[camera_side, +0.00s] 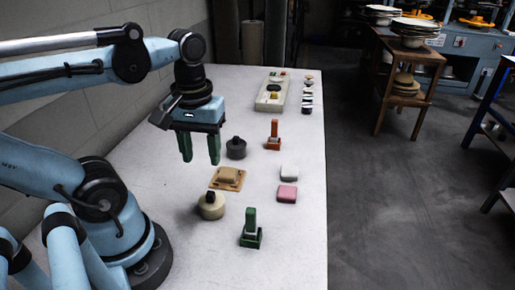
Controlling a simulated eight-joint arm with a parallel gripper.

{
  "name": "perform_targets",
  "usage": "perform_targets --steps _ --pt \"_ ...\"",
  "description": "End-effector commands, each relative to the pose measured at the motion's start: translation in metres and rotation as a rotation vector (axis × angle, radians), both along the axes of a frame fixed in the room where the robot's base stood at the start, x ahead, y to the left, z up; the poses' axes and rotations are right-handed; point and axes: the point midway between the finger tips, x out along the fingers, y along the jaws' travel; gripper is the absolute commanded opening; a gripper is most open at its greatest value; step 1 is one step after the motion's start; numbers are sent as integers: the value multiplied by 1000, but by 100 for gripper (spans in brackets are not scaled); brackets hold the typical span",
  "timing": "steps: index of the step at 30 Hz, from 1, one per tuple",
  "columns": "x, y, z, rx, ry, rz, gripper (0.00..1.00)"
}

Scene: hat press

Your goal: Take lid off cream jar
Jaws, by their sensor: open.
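The cream jar (211,211) stands upright on the white table, with its dark-knobbed lid (210,198) on top. My gripper (200,163) points down with its two green fingers apart and empty. In the picture it hangs above and slightly left of the cream jar, near a dark grey jar (236,150). The gripper touches neither jar as far as I can see.
Between the jars lies a tan block on a wooden board (227,179). A green stamp-like piece (251,232), an orange one (273,136), a pink block (287,194) and a white block (289,173) stand to the right. A cream panel (271,95) lies farther back.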

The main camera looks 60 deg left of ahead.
Motion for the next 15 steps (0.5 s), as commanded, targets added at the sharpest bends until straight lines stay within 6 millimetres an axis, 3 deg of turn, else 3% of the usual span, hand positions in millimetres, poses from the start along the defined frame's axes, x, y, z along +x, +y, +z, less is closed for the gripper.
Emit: perform_targets --steps 15 --pt "1 0 -58 1 -4 -4 49"
